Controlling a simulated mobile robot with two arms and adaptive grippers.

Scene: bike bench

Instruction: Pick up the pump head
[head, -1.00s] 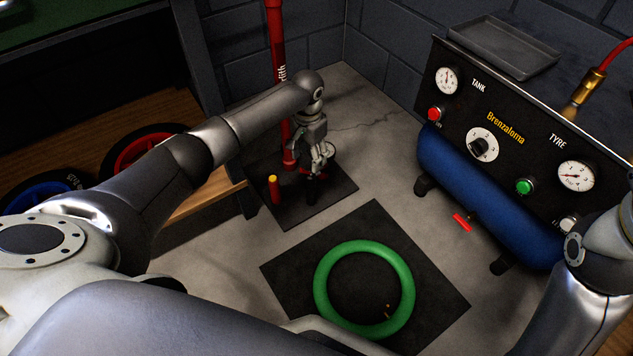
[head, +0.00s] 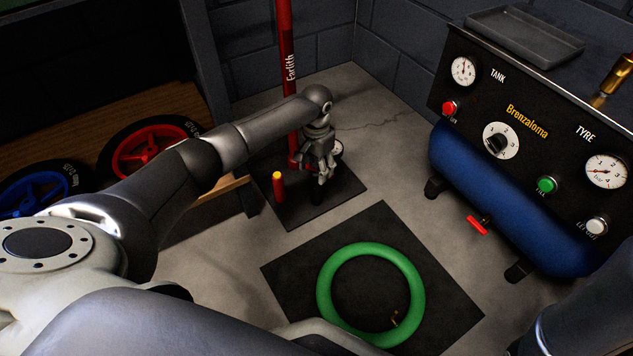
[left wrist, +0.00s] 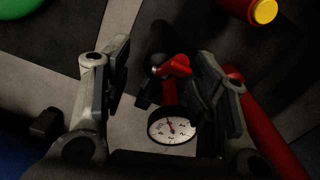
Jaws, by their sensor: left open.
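My left gripper (head: 318,178) is open, beside the foot of the red floor pump (head: 288,70), over a dark mat. In the left wrist view the open fingers (left wrist: 163,62) stand on either side of a black pump head with a red lever (left wrist: 178,66). The head lies near the right finger; I cannot tell if they touch. The pump's round white gauge (left wrist: 171,128) shows below it, between the fingers. In the head view my gripper mostly hides the pump head. My right gripper is out of view.
A red post with a yellow top (head: 278,185) stands left of the gripper. A green tube (head: 326,300) lies on a dark mat in front. The blue compressor (head: 460,170) with its black panel is on the right.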

